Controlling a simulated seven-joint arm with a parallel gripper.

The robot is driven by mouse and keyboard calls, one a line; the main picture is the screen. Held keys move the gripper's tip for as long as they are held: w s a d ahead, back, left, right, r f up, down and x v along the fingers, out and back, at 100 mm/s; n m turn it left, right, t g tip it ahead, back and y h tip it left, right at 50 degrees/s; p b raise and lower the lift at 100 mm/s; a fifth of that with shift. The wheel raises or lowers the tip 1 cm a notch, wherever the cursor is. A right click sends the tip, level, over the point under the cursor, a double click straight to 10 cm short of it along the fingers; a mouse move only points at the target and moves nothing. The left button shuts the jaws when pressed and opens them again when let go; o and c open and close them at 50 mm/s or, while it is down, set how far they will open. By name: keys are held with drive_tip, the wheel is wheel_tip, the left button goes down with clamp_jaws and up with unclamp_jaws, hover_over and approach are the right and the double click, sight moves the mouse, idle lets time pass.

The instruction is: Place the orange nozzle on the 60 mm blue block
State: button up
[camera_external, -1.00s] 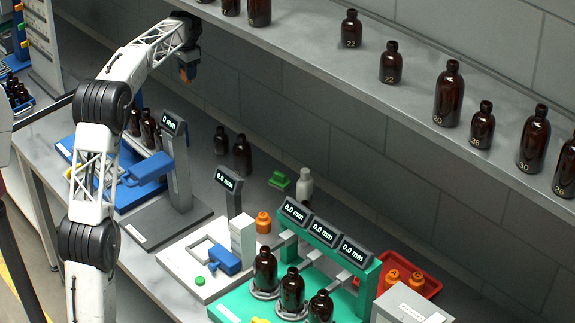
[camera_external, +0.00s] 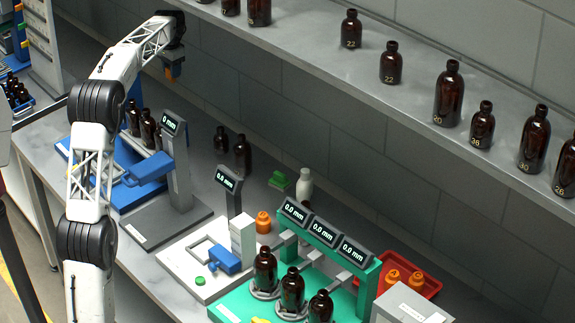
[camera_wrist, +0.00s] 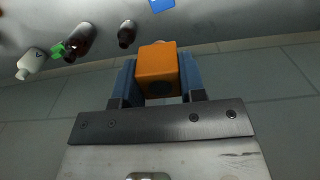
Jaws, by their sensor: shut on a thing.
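My gripper (camera_external: 173,70) is raised at the upper left in the external view, high above the bench. The wrist view shows its two blue-grey fingers (camera_wrist: 158,82) shut on the orange nozzle (camera_wrist: 157,62), which looks like a blocky orange piece. In the external view the nozzle is only a small orange patch between the fingers. A flat blue piece (camera_wrist: 161,4) is cut off by the top edge of the wrist view. I cannot tell whether it is the 60 mm blue block, and no size label on a blue block is readable.
A shelf (camera_external: 400,85) with several amber bottles runs along the back wall. On the bench stand a blue fixture (camera_external: 148,168) with a display post, a white gauge (camera_external: 185,262), a green gauge stand (camera_external: 325,232) and a red tray (camera_external: 432,283). Loose bottles stand behind them.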

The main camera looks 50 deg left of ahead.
sight(176, 84)
wheel_tip(176, 84, down, 13)
drive_tip(key=shift+r, duration=0.15)
idle(0.4)
drive_tip(key=shift+f, duration=1.9)
drive_tip(key=shift+f, duration=0.15)
drive_tip(key=o, duration=0.9)
wheel_tip(176, 84, up, 12)
drive_tip(key=shift+r, duration=0.15)
